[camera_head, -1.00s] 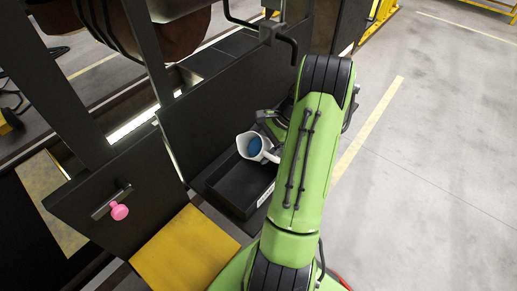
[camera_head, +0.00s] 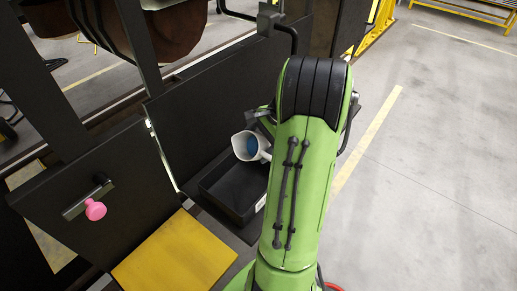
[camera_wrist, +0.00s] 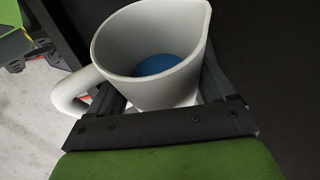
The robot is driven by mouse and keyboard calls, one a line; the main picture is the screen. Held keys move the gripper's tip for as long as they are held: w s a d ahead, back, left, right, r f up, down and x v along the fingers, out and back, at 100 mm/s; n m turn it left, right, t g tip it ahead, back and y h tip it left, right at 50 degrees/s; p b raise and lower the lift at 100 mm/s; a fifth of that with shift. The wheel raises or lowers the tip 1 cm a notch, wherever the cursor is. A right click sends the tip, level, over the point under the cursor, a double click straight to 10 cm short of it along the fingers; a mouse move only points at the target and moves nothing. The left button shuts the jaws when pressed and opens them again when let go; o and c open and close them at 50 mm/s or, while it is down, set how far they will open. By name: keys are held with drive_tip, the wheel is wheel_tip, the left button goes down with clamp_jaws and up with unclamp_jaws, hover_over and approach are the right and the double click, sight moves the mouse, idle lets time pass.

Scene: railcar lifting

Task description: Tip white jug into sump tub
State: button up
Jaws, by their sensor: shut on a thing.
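The white jug (camera_head: 246,145) with blue contents is held above the black sump tub (camera_head: 222,212), near the tub's far end. The jug's mouth faces the head camera; I cannot tell how far it is tilted. In the wrist view the jug (camera_wrist: 112,55) sits between the jaws of my gripper (camera_wrist: 165,100), with its handle at the left and its spout at the upper right. The blue contents (camera_wrist: 158,65) lie low inside it. My gripper is shut on the jug; in the head view it is mostly hidden behind my green arm. The visible tub floor looks empty.
A dark panel (camera_head: 205,115) rises behind the tub. A pink knob (camera_head: 95,210) sticks out from another dark panel at the left. A yellow plate (camera_head: 175,255) lies in front of the tub. Open grey floor (camera_head: 440,190) is at the right.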

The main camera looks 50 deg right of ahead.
drive_tip(key=shift+f+h+b, duration=0.1)
drive_tip(key=shift+h+b, duration=0.6)
drive_tip(key=shift+b, duration=1.3)
drive_tip(key=shift+h+b, duration=0.3)
drive_tip(key=shift+b, duration=0.35)
drive_tip(key=h+b, duration=0.1)
drive_tip(key=b, duration=0.1)
drive_tip(key=r+b, duration=0.1)
drive_tip(key=b, duration=0.1)
drive_tip(key=shift+a+n+h, duration=0.3)
drive_tip(key=shift+h, duration=0.1)
drive_tip(key=b, duration=0.1)
drive_tip(key=h+b, duration=0.1)
drive_tip(key=shift+a+r+b, duration=0.1)
drive_tip(key=shift+r+b, duration=0.15)
drive_tip(key=shift+b, duration=0.15)
drive_tip(key=shift+a+r+h+b, duration=0.2)
drive_tip(key=shift+h+b, duration=0.2)
drive_tip(key=shift+b, duration=0.6)
drive_tip(key=shift+r+n+h+b, duration=0.1)
drive_tip(key=shift+n+h+b, duration=0.2)
drive_tip(key=shift+b, duration=0.35)
drive_tip(key=h+b, duration=0.1)
drive_tip(key=b, duration=0.2)
drive_tip(key=shift+a+r+h, duration=0.3)
drive_tip(key=shift+a+r, duration=0.1)
drive_tip(key=shift+a+r+n+h+b, duration=0.35)
drive_tip(key=shift+r+h+b, duration=0.25)
drive_tip(key=shift+h, duration=0.4)
